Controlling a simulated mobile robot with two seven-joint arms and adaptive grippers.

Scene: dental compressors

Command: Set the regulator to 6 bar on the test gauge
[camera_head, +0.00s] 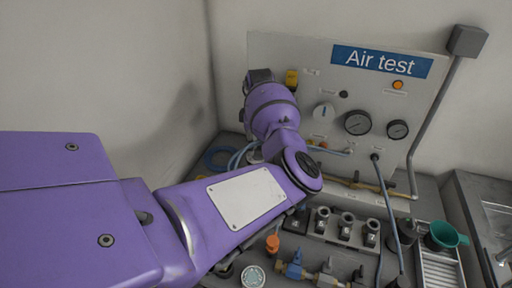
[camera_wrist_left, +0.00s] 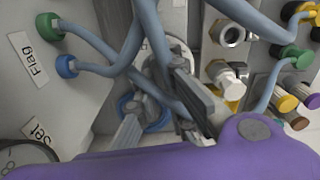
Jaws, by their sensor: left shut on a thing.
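My left gripper (camera_head: 258,77) is at the upper left of the test panel (camera_head: 330,78), mostly hidden by my purple arm. In the left wrist view, its two grey fingers (camera_wrist_left: 157,113) are shut around a blue-ringed round part (camera_wrist_left: 160,123). Blue-grey tubes (camera_wrist_left: 112,55) cover much of this part, so I cannot tell for sure that it is the regulator. Two round gauges, a larger (camera_head: 357,122) and a smaller (camera_head: 398,129), sit on the panel; their readings are too small to tell. Part of a gauge (camera_wrist_left: 25,157) shows beside a "Set" label. My right gripper is out of view.
A white knob (camera_head: 324,113) and an orange button (camera_head: 397,85) sit on the panel. Several fittings (camera_head: 345,228), an orange-capped piece (camera_head: 272,243) and a green funnel (camera_head: 445,235) crowd the bench below. A grey pipe (camera_head: 430,115) runs down the right side.

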